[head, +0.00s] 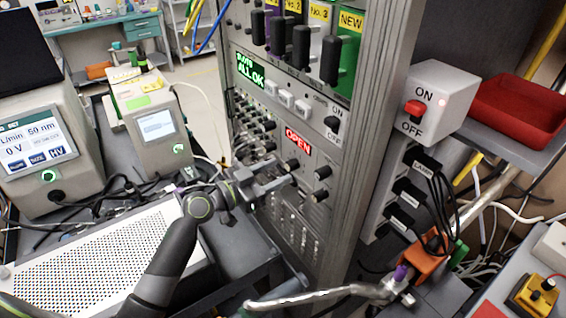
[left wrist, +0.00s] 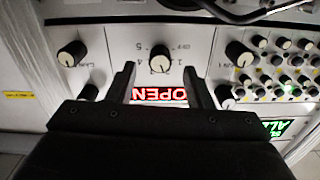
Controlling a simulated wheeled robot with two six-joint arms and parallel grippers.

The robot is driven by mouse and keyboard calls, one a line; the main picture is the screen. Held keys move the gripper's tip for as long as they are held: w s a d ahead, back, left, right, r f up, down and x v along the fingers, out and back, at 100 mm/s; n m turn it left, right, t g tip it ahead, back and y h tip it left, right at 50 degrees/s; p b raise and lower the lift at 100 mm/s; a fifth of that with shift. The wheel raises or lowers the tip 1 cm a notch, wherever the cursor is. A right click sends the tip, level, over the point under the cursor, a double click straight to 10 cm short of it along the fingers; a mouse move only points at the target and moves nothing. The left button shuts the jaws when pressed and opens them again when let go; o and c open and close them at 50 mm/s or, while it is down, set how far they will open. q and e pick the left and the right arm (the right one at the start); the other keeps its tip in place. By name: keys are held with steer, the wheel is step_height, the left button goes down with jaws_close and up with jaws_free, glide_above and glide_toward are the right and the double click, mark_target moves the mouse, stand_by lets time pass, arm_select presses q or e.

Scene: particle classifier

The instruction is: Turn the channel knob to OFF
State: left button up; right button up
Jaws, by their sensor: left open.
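The channel knob (left wrist: 160,62) is black with a pale cap, in the middle of a light panel in the left wrist view, which shows the panel upside down. Numbers and an OFF mark surround it. Its pointer setting is too small to tell. In the head view the knob (head: 292,165) sits below the lit red OPEN sign (head: 298,142). My left gripper (head: 279,172) is open at the panel. In the left wrist view its fingers (left wrist: 160,72) stand on either side of the knob, apart from it. I cannot tell the depth. My right gripper is not in view.
Other knobs (left wrist: 71,54) (left wrist: 238,54) flank the channel knob. A dense block of small knobs (left wrist: 280,75) lies nearby. The rack's metal edge post (head: 365,150) stands to the right. A white ON/OFF switch box (head: 440,95) and a red tray (head: 515,110) are further right.

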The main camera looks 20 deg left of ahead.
mark_target(292, 165)
arm_select(q)
steer(key=shift+p+x, duration=0.3)
steer(key=shift+x, duration=1.15)
steer(key=c, duration=1)
